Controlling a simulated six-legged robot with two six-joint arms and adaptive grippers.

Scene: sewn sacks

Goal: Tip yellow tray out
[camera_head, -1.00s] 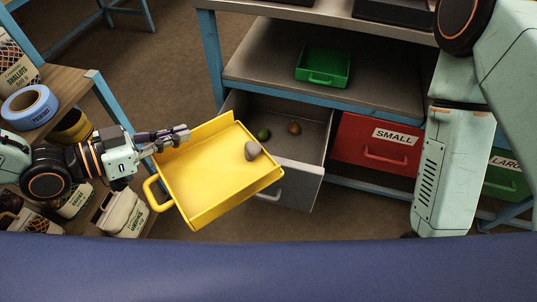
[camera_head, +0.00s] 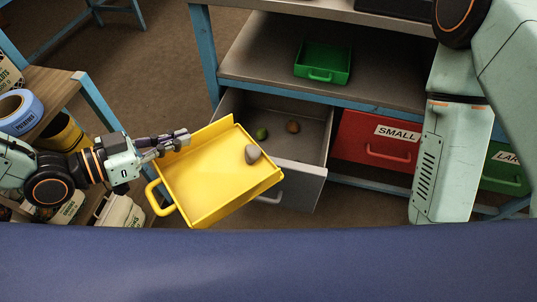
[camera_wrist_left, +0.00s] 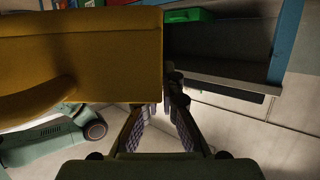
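The yellow tray (camera_head: 200,211) is held up in the air at a tilt, its right end lower and over the front of the open grey drawer (camera_head: 300,180). A grey-brown stone-like lump (camera_head: 252,154) lies in the tray near its right end. My left gripper (camera_head: 182,138) is shut on the tray's far left wall. In the left wrist view the fingers (camera_wrist_left: 163,98) meet at the edge of the tray (camera_wrist_left: 90,60). A green lump (camera_head: 262,133) and a brown lump (camera_head: 293,126) lie in the drawer. My right gripper is out of view.
A shut red drawer (camera_head: 350,138) marked SMALL is right of the grey one, with a green drawer (camera_head: 502,178) further right. A green tray (camera_head: 323,78) stands on the shelf above. A blue tape roll (camera_head: 12,125) and pouches are on the rack at left.

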